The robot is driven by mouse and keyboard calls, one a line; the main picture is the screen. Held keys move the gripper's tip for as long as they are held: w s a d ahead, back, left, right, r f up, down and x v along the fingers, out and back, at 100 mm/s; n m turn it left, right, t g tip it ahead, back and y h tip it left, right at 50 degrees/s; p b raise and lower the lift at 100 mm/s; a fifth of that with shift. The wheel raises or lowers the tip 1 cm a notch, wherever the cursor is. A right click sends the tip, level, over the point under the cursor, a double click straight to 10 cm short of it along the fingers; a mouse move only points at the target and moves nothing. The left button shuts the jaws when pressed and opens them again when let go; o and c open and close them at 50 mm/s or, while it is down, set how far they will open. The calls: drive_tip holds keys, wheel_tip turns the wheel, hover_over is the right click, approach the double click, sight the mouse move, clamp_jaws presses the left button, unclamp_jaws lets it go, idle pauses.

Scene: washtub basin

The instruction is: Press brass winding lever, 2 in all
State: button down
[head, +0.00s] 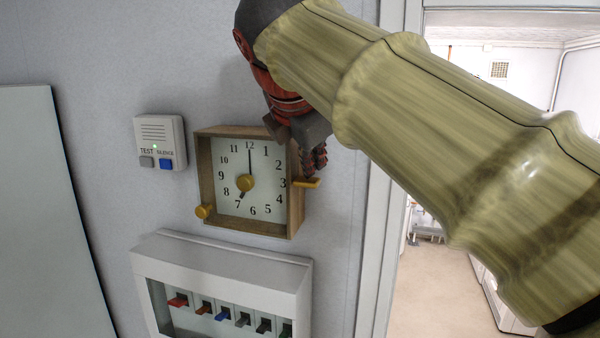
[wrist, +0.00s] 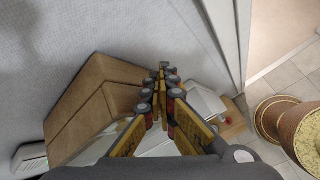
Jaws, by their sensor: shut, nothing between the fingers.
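A square wooden clock (head: 202,165) with a white dial hangs on the wall in the head view. The brass winding lever (head: 308,183) sticks out from its right side, near the 3. I cannot make out the lever there.
A small box (head: 174,128) with a grey and a blue button is on the wall left of the clock. A white switch panel (head: 220,262) with several coloured switches is below it. A door frame (head: 385,220) stands to the right, opening onto another room.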

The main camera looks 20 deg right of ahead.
sight(312, 179)
drive_tip(key=shift+f+b, duration=1.1)
drive_tip(key=shift+f, duration=0.6)
idle(1.3)
drive_tip(key=shift+r, duration=0.1)
drive_tip(key=shift+r+p, duration=2.95)
drive_tip(key=shift+p, duration=0.05)
wheel_tip(312, 179, up, 5)
drive_tip(key=p, duration=0.5)
drive_tip(key=shift+r, duration=0.1)
idle(0.5)
